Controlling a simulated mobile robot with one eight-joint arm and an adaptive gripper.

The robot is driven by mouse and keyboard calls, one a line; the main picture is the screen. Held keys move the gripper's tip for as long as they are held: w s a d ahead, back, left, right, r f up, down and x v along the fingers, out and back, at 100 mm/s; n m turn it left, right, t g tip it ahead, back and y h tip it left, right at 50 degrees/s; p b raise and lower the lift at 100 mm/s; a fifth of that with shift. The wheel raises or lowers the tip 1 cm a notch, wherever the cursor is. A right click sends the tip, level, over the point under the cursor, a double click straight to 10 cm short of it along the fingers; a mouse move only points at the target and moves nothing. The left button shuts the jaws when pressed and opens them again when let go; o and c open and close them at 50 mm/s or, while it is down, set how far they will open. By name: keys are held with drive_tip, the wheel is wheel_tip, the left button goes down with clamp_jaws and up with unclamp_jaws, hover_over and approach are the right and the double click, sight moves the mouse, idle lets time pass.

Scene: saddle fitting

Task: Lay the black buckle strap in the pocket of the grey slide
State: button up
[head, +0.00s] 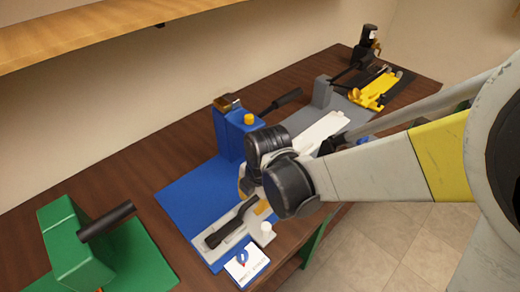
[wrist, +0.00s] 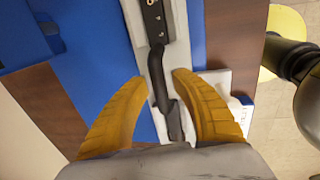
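The black buckle strap (head: 229,228) lies lengthwise on the light grey slide (head: 215,254), on the blue base. In the wrist view the strap (wrist: 161,75) has a flat end with holes at the top and a narrower, curved part lower down. The slide (wrist: 180,45) runs beneath it. My gripper (head: 254,200) is low over the slide. In the wrist view its two yellow fingers (wrist: 160,76) stand either side of the strap's narrow part, with gaps visible. The pocket's outline cannot be made out, so I cannot tell whether the strap sits in it.
A blue block (head: 232,125) with a dark lever stands behind the slide. A green fixture (head: 75,240) is at the left, and a yellow tray (head: 375,92) at the far right. A white knob (head: 266,230) and a printed card (head: 246,264) are near the front edge.

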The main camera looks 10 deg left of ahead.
drive_tip(key=shift+r, duration=0.15)
drive_tip(key=shift+r+p, duration=0.35)
drive_tip(key=shift+p, duration=0.05)
wheel_tip(320, 180, up, 11)
drive_tip(key=s+d+p, duration=0.2)
drive_tip(key=p, duration=0.2)
drive_tip(key=s+d+r+m+t, duration=0.1)
drive_tip(key=d+r+m+t, duration=0.2)
drive_tip(key=d+m, duration=0.8)
drive_tip(key=s+d+r+m+t+h, duration=0.1)
drive_tip(key=d+r+m, duration=0.4)
drive_tip(key=d+m, duration=0.7)
drive_tip(key=s+m+t, duration=0.1)
drive_tip(key=m, duration=0.3)
drive_tip(key=shift+s+d+r+m+t+h, duration=0.15)
drive_tip(key=shift+s+d+m+t+h, duration=0.15)
drive_tip(key=shift+m+t, duration=0.1)
drive_tip(key=shift+a, duration=0.1)
